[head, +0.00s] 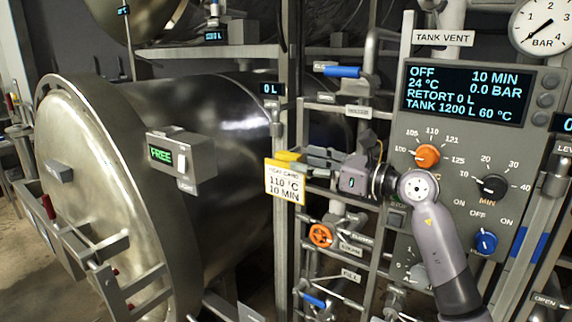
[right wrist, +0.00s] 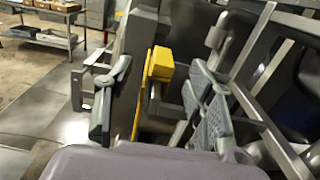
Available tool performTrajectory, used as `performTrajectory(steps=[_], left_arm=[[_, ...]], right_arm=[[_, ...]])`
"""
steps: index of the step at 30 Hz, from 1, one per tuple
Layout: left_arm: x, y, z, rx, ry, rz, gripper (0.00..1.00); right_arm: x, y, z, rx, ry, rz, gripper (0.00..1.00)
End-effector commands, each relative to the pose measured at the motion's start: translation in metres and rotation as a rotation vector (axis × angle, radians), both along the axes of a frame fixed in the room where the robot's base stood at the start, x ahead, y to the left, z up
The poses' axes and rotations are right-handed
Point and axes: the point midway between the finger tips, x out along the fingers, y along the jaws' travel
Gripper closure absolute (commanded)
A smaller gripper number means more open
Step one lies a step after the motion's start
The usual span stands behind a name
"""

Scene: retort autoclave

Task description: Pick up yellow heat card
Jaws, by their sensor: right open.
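The yellow heat card (head: 285,185) hangs upright on a grey post beside the retort. Its white face reads 110 °C, 10 MIN, and it has a yellow border and a yellow top grip. My right gripper (head: 305,158) reaches in from the right at the height of the card's top. In the right wrist view the card (right wrist: 158,65) shows edge-on between the two spread fingers of my right gripper (right wrist: 158,105). Gaps show on both sides, so the fingers seem apart from it. My left gripper is not in view.
The big steel retort (head: 225,130) with a FREE display box (head: 180,160) stands left of the post. The control panel (head: 455,150) with dials is at the right. Pipes and an orange valve wheel (head: 321,235) lie below my right gripper.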

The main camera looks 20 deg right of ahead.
Motion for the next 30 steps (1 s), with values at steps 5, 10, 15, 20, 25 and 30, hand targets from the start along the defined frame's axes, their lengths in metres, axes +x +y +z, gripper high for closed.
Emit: performTrajectory(steps=[5, 10, 15, 20, 25, 30], left_arm=[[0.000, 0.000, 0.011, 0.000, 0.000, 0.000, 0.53], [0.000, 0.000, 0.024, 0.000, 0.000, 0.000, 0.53], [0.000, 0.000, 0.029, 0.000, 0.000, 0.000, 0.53], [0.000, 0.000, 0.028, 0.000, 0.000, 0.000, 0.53], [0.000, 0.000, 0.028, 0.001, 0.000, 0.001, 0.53], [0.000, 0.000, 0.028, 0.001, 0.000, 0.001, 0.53]], right_arm=[[0.013, 0.011, 0.003, 0.003, 0.001, 0.002, 0.50], [0.035, 0.028, 0.003, 0.004, 0.002, 0.002, 0.50], [0.046, 0.037, 0.001, 0.001, -0.001, 0.001, 0.50], [0.047, 0.037, -0.001, -0.001, -0.001, 0.000, 0.50], [0.047, 0.037, -0.001, -0.001, -0.001, 0.000, 0.57], [0.047, 0.037, -0.001, 0.000, 0.000, 0.001, 0.68]])
